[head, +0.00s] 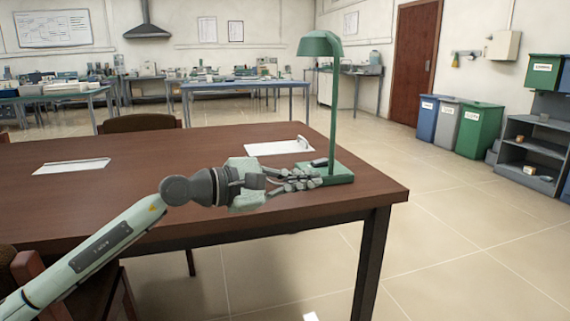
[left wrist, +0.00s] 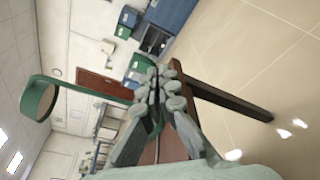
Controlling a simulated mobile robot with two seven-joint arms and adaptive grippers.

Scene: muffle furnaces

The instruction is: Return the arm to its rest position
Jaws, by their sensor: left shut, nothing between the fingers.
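My left arm reaches in from the lower left in the head view. Its gripper (head: 300,181) is over the right end of the brown table (head: 110,204), close in front of the green desk lamp (head: 333,110). The fingers are shut with nothing held between them, as the left wrist view (left wrist: 155,88) also shows. The fingers overlap the lamp's base in the head view, and I cannot tell whether they touch it. The lamp stands upright. In the left wrist view the lamp (left wrist: 38,98) is left of the fingers. My right gripper is not in view.
White papers (head: 72,166) lie on the table, with a clipboard-like sheet (head: 278,147) behind my gripper. A chair (head: 140,122) stands behind the table. Bins (head: 480,130) and a dark shelf (head: 535,150) stand at the right. The floor (head: 450,235) right of the table is clear.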

